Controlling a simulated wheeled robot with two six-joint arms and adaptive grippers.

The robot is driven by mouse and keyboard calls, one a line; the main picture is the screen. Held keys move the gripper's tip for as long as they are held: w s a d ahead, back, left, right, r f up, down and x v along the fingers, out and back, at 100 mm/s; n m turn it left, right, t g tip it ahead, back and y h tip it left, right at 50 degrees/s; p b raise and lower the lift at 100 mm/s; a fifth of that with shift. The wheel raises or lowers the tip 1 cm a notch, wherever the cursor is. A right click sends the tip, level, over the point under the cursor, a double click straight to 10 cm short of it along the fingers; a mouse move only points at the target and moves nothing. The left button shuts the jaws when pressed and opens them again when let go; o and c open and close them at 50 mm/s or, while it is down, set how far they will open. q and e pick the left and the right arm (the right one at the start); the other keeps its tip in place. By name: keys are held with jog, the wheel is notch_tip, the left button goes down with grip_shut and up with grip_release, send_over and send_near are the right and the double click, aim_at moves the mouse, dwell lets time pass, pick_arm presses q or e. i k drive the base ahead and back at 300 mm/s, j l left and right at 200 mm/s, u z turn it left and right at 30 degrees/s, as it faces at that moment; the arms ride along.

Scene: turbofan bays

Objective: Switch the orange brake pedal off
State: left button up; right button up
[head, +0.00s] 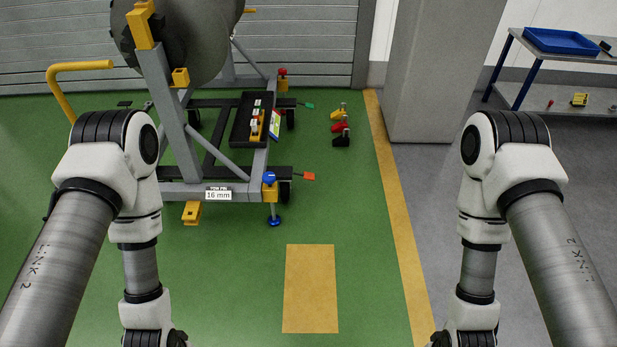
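The orange brake pedal (308,176) is a small flat tab. It sticks out to the right from the near right corner of the wheeled grey engine stand, beside a dark caster wheel (284,190). It is small in the head view, and I cannot tell its exact tilt. My two arms come in from the left and right, and their lower links run down to the bottom edge. Both grippers are outside the picture. Nothing of mine touches the pedal.
A green pedal (307,105) sits at the stand's far wheel. A blue-footed jack (274,220) stands by the near corner. Small red and yellow items (340,127) lie right of the stand. A grey pillar (435,70) stands behind. The green floor in front is clear.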

aim_at(307, 175)
jog(key=i+z, duration=0.15)
jog(key=i, duration=0.3)
jog(key=i+j+z, duration=0.1)
jog(key=i, duration=0.35)
jog(key=i+j+z, duration=0.15)
jog(key=i, duration=0.3)
jog(key=i+j+z, duration=0.15)
jog(key=i, duration=0.3)
